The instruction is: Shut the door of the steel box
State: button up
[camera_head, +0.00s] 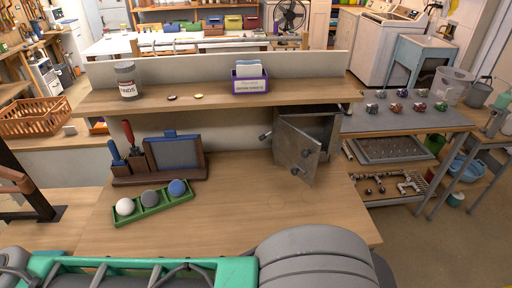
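The steel box (335,131) stands on the wooden workbench (240,215), under the right end of the raised shelf. Its grey metal door (296,148) stands open, swung out over the bench toward me. The door's right edge is away from the box, and a gap shows between them. Two small dark knobs or latches show on the door. A short fitting sticks out at the box's left. Most of the inside is hidden by the door and the shelf. My teal and grey arm parts cross the bottom of the view. I cannot make out my gripper, and nothing of mine touches the door.
A green tray (137,213) with three balls lies on the bench at left, before a wooden tool holder (190,176). The shelf (210,97) holds a jar (127,82) and a purple card box (250,82). The bench in front of the door is clear.

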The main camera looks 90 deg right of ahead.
aim_at(293, 145)
jog(key=k, duration=0.2)
jog(key=u, duration=1)
jog(key=i, duration=0.75)
jog(key=z, duration=3.45)
jog(key=k, duration=0.45)
jog(key=u, duration=0.6)
jog(key=i, duration=0.5)
jog(key=u, duration=0.05)
